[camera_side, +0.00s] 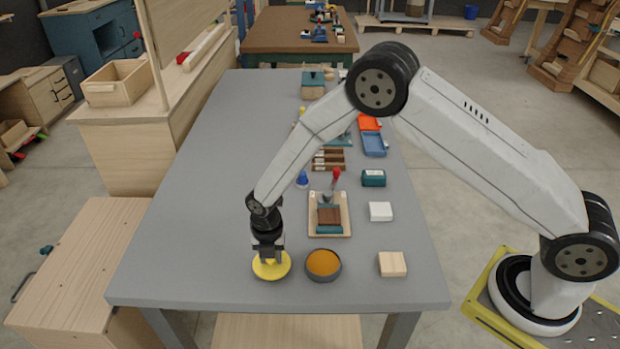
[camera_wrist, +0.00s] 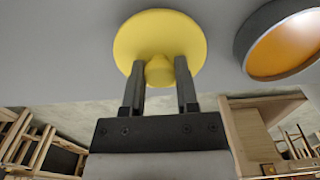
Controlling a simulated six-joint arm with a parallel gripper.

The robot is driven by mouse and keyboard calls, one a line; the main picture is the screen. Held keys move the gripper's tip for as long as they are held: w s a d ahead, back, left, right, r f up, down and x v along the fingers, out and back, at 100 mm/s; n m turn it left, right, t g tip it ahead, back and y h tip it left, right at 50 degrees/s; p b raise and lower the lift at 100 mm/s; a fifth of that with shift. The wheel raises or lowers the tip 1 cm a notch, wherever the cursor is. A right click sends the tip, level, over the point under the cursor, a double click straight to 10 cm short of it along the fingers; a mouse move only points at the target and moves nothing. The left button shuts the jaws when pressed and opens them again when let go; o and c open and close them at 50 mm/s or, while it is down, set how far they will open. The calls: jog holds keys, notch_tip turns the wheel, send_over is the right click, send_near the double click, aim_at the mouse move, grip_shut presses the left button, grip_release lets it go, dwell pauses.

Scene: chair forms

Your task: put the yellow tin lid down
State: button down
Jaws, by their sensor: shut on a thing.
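The yellow tin lid (camera_side: 272,270) is a round disc with a knob, near the front edge of the grey table. In the wrist view the lid (camera_wrist: 160,30) has its knob (camera_wrist: 159,71) between my two fingers. My gripper (camera_side: 270,256) is shut on that knob and points down. The lid looks level and at or very close to the table top; I cannot tell whether it touches. An open dark round tin (camera_side: 323,264) with orange inside stands just right of the lid, apart from it; it also shows in the wrist view (camera_wrist: 285,45).
A light wooden block (camera_side: 392,264) lies right of the tin, and a white block (camera_side: 380,211) behind it. A wooden tray (camera_side: 329,229) with blocks stands behind the tin. The grey table (camera_side: 200,200) is clear on the left. Its front edge is close to the lid.

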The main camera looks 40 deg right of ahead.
jog(key=shift+f, duration=0.5)
jog(key=shift+f, duration=0.1)
jog(key=shift+c, duration=1.8)
grip_release()
notch_tip(320, 180, up, 12)
